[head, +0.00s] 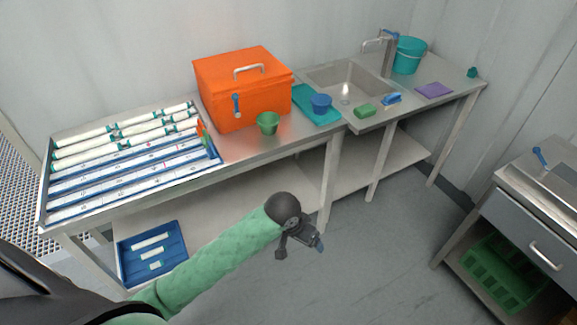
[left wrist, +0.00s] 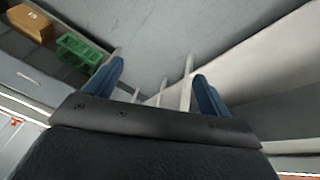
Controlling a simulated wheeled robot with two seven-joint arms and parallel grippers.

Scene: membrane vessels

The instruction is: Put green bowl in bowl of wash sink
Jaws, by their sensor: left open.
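The green bowl (head: 268,123) stands upright on the steel table, in front of the orange box. The wash sink (head: 347,84) is set in the counter to the right, and its bowl looks empty apart from a bright spot. My left gripper (head: 318,244) is out over the floor in front of the table, below and to the right of the green bowl, apart from it. In the left wrist view its two blue fingertips (left wrist: 158,85) are spread with nothing between them. My right gripper is not seen.
The orange box (head: 243,88) is behind the bowl. A blue cup (head: 321,103) sits on a teal tray (head: 302,97) between bowl and sink. A green sponge (head: 364,111) and blue brush (head: 391,99) lie at the sink's front. A teal bucket (head: 409,55) stands beyond the tap (head: 388,52).

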